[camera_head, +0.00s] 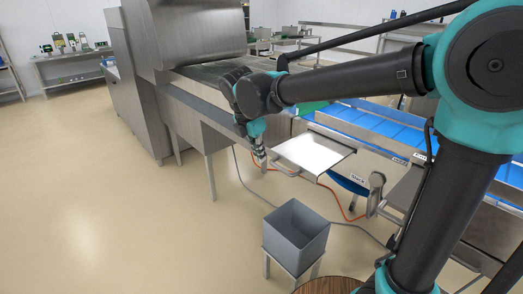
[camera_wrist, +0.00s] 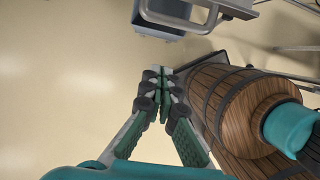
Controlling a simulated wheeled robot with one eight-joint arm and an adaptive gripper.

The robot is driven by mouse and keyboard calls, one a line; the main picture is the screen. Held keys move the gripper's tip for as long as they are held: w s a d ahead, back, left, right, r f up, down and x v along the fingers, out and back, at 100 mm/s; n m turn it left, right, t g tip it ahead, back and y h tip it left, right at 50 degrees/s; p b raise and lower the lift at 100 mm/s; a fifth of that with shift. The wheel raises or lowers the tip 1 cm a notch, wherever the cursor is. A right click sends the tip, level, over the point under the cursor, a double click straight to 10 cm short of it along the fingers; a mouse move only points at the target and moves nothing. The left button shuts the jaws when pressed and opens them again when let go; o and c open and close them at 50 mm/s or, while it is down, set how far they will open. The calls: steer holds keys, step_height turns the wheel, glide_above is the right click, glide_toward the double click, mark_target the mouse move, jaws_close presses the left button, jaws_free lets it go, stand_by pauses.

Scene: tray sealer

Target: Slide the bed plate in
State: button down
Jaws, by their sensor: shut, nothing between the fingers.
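The bed plate (camera_head: 314,153) is a flat, bright metal sheet that sticks out from the front of the steel machine. A bar-like handle (camera_head: 284,168) shows along its near left edge. My gripper (camera_head: 261,158) points down just left of the plate and handle; whether it touches the handle is unclear. In the wrist view, the fingers of my gripper (camera_wrist: 161,78) are closed together with nothing between them.
A grey open bin (camera_head: 295,232) stands on a small stand below the plate; it shows in part in the wrist view (camera_wrist: 160,17). A metal crank-like lever (camera_head: 375,192) juts out right of the plate. A blue conveyor (camera_head: 385,127) lies behind. Open floor is at left.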

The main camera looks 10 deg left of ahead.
mark_target(319, 143)
steer(key=w+d+f, duration=0.1)
steer(key=f, duration=0.1)
steer(key=w+d+f, duration=0.1)
steer(key=w+f, duration=0.1)
steer(key=w+d+f, duration=0.1)
steer(key=f, duration=0.1)
steer(key=shift+w+d+f, duration=0.1)
steer(key=shift+w+d, duration=0.05)
steer(key=shift+w, duration=0.1)
steer(key=w+d, duration=0.5)
steer(key=w, duration=0.1)
steer(key=w+d, duration=0.5)
steer(key=w, duration=0.2)
steer(key=w+d, duration=0.6)
steer(key=w, duration=0.1)
steer(key=shift+w, duration=0.15)
